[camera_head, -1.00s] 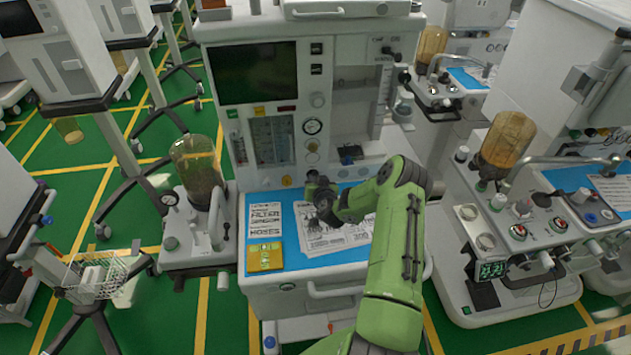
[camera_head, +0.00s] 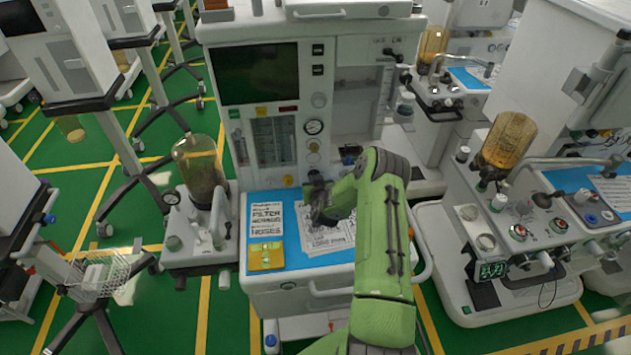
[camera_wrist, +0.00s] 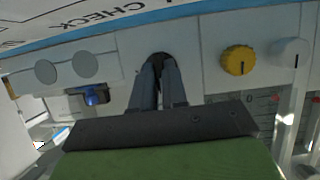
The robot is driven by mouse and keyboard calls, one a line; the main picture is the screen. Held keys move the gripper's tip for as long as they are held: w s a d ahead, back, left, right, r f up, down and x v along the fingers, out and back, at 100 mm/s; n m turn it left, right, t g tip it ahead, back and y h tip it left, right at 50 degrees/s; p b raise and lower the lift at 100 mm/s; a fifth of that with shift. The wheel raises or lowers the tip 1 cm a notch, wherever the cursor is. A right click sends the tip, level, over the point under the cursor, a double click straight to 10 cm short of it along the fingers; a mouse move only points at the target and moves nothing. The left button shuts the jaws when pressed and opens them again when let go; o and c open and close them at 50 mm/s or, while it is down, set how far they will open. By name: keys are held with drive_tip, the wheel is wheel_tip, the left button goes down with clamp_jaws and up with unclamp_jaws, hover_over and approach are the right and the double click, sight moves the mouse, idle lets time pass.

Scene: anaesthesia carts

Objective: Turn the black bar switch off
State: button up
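In the wrist view, a dark rounded fitting (camera_wrist: 158,59) on the pale panel shows just beyond my fingertips. It may be the black bar switch, but the fingers cover most of it. My gripper (camera_wrist: 159,67) points at it, with its two grey fingers close together and a narrow gap between them. Whether they pinch the bar or touch it is not clear. In the head view, my gripper (camera_head: 318,190) is low in front of the central anaesthesia machine's panel (camera_head: 272,140), above the blue work surface. The arm hides part of the machine, and I cannot pick out the switch there.
In the wrist view, a yellow knob (camera_wrist: 238,60) and a white knob (camera_wrist: 289,50) sit right of the fingers; a blue fitting (camera_wrist: 96,95) is left. Printed sheets (camera_head: 328,239) and a yellow pad (camera_head: 266,256) lie on the work surface. Other carts stand on both sides.

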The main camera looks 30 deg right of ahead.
drive_tip(key=o, duration=0.5)
drive_tip(key=shift+c, duration=0.2)
drive_tip(key=v, duration=1.5)
drive_tip(key=shift+s+r+b, duration=0.2)
drive_tip(key=shift+s+b, duration=0.1)
drive_tip(key=shift+a, duration=0.15)
